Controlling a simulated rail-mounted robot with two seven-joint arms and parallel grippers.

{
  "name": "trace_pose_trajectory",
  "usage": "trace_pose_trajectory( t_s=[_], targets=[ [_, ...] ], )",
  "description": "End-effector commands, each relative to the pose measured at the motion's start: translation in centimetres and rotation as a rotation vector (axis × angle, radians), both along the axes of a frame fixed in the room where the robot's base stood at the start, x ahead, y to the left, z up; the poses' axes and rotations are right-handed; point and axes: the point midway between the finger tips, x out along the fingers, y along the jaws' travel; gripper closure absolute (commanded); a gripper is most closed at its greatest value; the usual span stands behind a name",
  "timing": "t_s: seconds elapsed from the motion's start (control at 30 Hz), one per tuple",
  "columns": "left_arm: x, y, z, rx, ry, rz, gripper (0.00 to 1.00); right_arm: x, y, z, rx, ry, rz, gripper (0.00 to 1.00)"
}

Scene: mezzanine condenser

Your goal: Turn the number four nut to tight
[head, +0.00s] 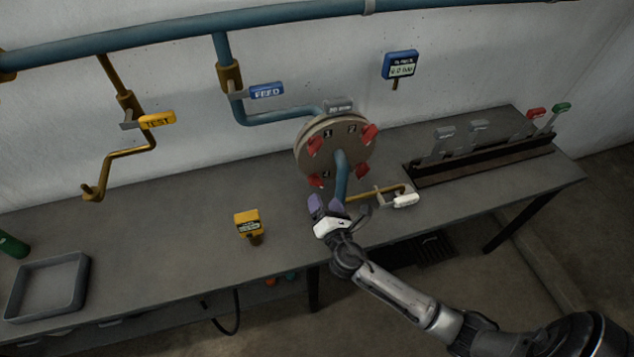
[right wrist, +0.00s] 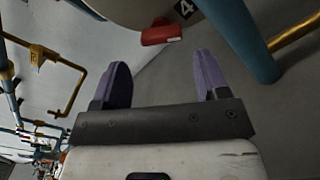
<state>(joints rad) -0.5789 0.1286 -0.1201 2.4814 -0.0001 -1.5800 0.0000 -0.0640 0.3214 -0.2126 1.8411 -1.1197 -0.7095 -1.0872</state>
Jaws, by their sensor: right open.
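The round condenser flange (head: 302,157) carries several red nuts beside black number plates. The number four nut (head: 316,181) is the red one at its lower left, and its red handle (right wrist: 162,32) shows at the top of the right wrist view beside the plate marked 4 (right wrist: 184,8). My right gripper (head: 326,203) is just below this nut, its purple fingers open and empty. In the right wrist view the nut is beyond the open fingertips (right wrist: 162,62), apart from them. I cannot read whether the nut is tight. My left gripper is not in view.
A blue pipe (head: 341,175) comes down from the flange's middle, close to my right gripper. A brass pipe with a white-handled valve (head: 405,200) is right of it. A yellow device (head: 247,222) stands on the bench. A grey tray (head: 48,285) is far left.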

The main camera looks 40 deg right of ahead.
Motion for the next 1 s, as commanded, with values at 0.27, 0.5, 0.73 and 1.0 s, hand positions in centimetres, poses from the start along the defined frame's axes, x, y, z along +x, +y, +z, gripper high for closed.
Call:
trace_pose_trajectory(
  t_s=[0.27, 0.5, 0.73, 1.0],
  targets=[
    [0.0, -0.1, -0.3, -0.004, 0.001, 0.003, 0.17, 4.4, -2.0, 0.0, 0.001, -0.001, -0.001, 0.32],
    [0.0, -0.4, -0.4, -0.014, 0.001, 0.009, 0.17, 6.6, -2.9, 0.0, 0.002, 0.000, -0.001, 0.32],
    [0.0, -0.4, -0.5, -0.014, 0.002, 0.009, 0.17, 7.2, -3.2, 0.0, 0.004, 0.001, -0.001, 0.32],
    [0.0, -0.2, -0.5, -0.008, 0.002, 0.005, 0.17, 7.2, -3.2, 0.0, 0.004, 0.001, -0.001, 0.35]
  ],
)
